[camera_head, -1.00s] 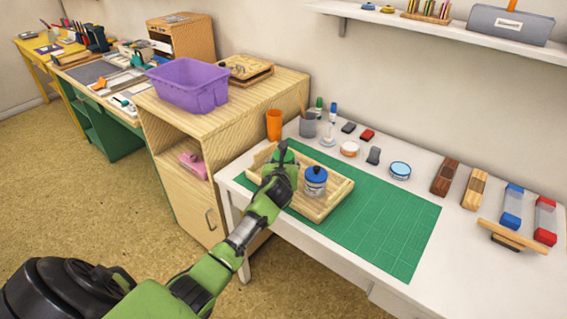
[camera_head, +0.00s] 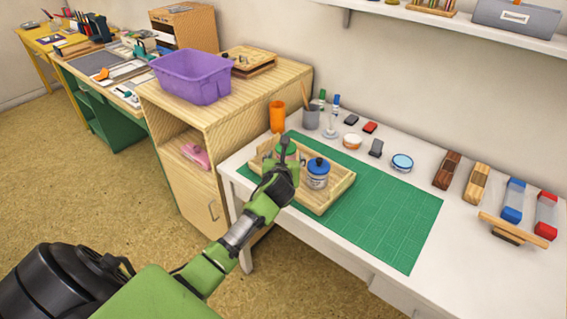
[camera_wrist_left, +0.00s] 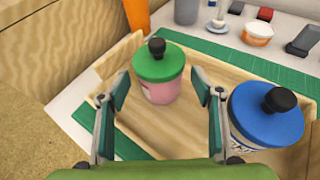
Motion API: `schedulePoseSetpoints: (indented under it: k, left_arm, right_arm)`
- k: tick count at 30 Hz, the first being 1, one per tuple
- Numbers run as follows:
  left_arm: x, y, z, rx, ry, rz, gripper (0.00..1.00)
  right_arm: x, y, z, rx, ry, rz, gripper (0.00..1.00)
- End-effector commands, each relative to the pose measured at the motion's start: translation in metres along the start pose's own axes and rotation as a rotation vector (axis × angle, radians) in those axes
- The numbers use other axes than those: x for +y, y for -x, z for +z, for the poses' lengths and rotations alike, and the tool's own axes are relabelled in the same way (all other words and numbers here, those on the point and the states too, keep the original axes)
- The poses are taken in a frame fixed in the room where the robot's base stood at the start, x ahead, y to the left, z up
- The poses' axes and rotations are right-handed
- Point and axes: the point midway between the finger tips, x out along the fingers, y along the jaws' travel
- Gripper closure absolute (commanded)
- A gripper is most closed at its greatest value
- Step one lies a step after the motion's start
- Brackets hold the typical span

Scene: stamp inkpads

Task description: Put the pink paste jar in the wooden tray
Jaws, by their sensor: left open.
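The pink paste jar (camera_wrist_left: 163,77) has a green lid with a black knob and stands upright inside the wooden tray (camera_wrist_left: 180,128). It also shows in the head view (camera_head: 289,152), partly hidden by my left gripper (camera_head: 280,166). In the left wrist view my left gripper (camera_wrist_left: 161,98) is open, with one finger on each side of the jar and gaps visible between. A jar with a blue lid (camera_wrist_left: 265,115) stands in the same tray, just right of the right finger. In the head view the tray (camera_head: 335,197) sits on the green mat. My right gripper is out of view.
The green mat (camera_head: 385,220) is bare right of the tray. An orange cup (camera_head: 277,117) and a grey cup (camera_head: 311,118) stand behind the tray. A wooden cabinet (camera_head: 240,130) with a purple bin (camera_head: 192,77) stands left of the table.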

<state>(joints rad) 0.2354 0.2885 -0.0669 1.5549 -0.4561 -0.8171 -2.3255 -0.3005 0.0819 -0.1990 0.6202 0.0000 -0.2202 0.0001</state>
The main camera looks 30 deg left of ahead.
Motion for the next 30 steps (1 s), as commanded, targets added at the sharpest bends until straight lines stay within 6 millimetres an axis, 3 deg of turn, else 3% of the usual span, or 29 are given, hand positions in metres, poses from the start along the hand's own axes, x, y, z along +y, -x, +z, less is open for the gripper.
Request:
schedulePoseSetpoints:
  k: [6,12,18,30]
  left_arm:
    - [0.0,0.043,0.0,-0.001,-0.002,-0.001,0.4]
    - [0.0,0.071,0.0,0.0,0.0,0.0,0.4]
    - [0.0,0.083,0.0,0.001,0.001,0.001,0.4]
    - [0.0,0.084,0.0,0.0,0.001,0.001,0.4]
  right_arm:
    - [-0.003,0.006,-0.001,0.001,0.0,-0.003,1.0]
    - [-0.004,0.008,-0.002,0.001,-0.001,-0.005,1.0]
    - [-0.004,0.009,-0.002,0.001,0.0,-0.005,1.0]
    - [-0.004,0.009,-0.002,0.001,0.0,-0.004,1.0]
